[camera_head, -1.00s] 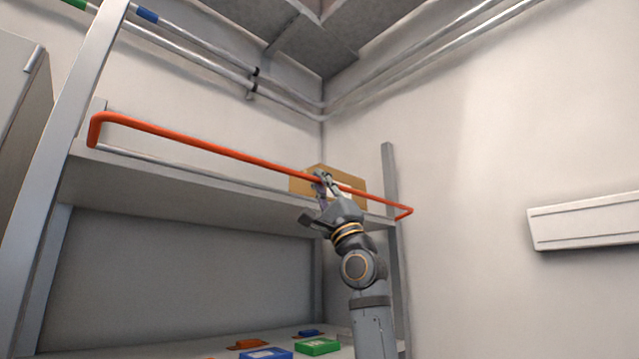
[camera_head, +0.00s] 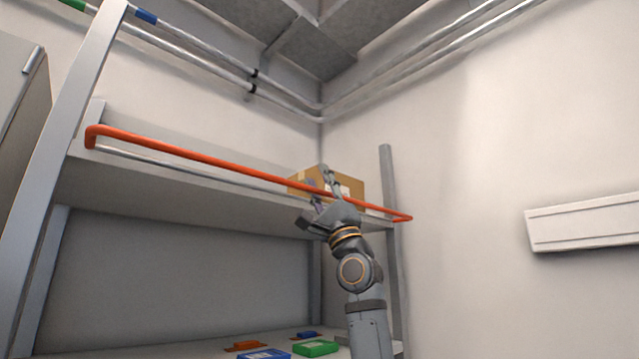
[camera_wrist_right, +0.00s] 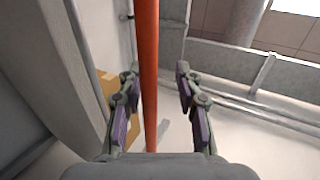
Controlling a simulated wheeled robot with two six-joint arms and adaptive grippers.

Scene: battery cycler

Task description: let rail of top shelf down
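The orange-red rail (camera_head: 200,160) runs along the front of the top shelf (camera_head: 130,178), a little above the shelf's front edge. Its bent left end is above a thin grey bar, and its right end is by the right post. My right gripper (camera_head: 319,180) is at the rail, right of its middle. In the right wrist view the rail (camera_wrist_right: 149,50) passes between the two spread fingers of my right gripper (camera_wrist_right: 158,68). It is nearer the left finger, and I cannot tell whether they touch. My left gripper is not in view.
A cardboard box (camera_head: 350,185) stands on the top shelf behind the rail and my right gripper. The lower shelf holds a green case (camera_head: 316,348), a blue case (camera_head: 264,355) and small orange and blue items. The space in front of the right wall is free.

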